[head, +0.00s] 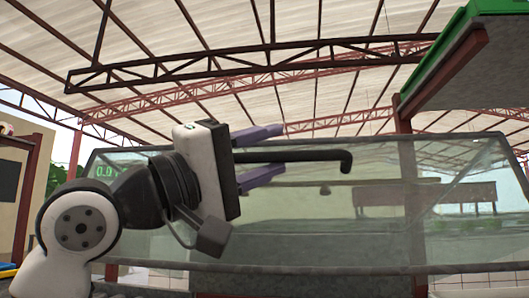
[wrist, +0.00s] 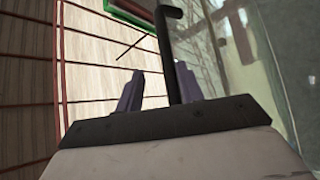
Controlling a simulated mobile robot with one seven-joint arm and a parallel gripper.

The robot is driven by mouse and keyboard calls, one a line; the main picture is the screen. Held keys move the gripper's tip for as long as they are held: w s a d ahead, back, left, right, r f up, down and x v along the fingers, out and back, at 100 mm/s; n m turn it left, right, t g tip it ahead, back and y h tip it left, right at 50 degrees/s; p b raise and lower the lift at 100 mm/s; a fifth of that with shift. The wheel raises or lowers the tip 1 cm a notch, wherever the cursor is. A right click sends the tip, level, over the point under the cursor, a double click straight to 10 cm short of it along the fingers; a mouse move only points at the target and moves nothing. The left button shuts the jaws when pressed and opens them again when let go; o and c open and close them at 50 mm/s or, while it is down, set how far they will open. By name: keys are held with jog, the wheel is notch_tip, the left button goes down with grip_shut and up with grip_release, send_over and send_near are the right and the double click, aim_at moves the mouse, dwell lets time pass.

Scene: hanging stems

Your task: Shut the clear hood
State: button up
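The clear hood (head: 400,235) is a wide, see-through, greenish panel with a dark rim, spanning the lower half of the head view. It stands tilted up in front of me. Its pane also shows at the right of the wrist view (wrist: 225,50). A black bar handle (head: 325,155) with a bent end runs in front of the pane. My gripper (head: 282,150) is open, with its two purple fingers above and below the bar. In the wrist view, the handle (wrist: 166,45) passes between the fingers, nearer the right one. Contact with either finger cannot be made out.
A green-edged shelf or canopy (head: 440,60) overhangs at the upper right. Red roof trusses (head: 250,62) cross high above. Benches (head: 465,195) show through the pane at right.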

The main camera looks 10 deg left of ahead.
jog(key=v, duration=1.6)
jog(key=shift+b, duration=0.45)
dwell(0.4)
jog(key=shift+d, duration=0.1)
dwell(0.6)
